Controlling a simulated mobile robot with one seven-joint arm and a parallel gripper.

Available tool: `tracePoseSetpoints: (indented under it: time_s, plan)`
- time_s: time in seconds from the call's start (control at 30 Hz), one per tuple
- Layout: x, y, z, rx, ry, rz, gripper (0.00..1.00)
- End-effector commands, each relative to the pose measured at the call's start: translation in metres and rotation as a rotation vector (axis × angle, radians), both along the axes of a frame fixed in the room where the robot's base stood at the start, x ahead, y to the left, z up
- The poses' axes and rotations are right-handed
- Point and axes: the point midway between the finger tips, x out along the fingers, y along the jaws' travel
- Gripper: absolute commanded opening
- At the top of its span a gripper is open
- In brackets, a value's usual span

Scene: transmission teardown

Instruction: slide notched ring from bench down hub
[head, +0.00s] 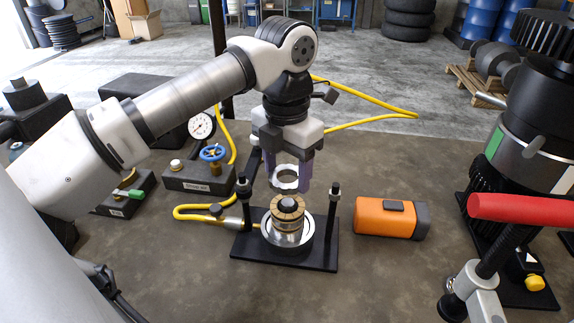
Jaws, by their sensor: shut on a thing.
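My gripper (287,171) hangs fingers-down over the middle of the bench, with purple fingertips. It is shut on a pale metal notched ring (286,187), which it holds level in the air. The hub (287,222) stands upright just below, a stack of discs with a tan segmented top face and a dark centre. The ring is above the hub's top and apart from it. The hub sits in a round silver seat on a black base plate (249,248). The far side of the ring is partly hidden by the gripper.
Two black posts (333,212) rise from the base plate on either side of the hub. An orange box (388,217) lies to the right. A gauge and valve block (197,178) with a yellow hose stands to the left. A red-handled tool (521,209) is at the right edge. The front bench is clear.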

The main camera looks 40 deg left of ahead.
Motion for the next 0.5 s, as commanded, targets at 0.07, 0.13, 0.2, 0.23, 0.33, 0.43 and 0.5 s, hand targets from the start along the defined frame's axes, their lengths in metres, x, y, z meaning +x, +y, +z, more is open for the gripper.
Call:
tracePoseSetpoints:
  time_s: [0.07, 0.13, 0.2, 0.23, 0.33, 0.43, 0.5]
  plan:
    - [0.0, 0.0, -0.007, 0.0, 0.0, 0.0, 0.3]
    - [0.0, 0.0, -0.012, 0.0, 0.0, 0.0, 0.3]
    - [0.0, 0.0, -0.017, 0.0, 0.0, 0.0, 0.3]
    - [0.0, 0.0, -0.019, 0.0, 0.0, 0.0, 0.3]
    - [0.0, 0.0, -0.026, 0.0, 0.0, -0.001, 0.3]
    - [0.0, 0.0, -0.033, 0.0, 0.0, -0.001, 0.3]
    - [0.0, 0.0, -0.038, 0.0, -0.001, -0.001, 0.3]
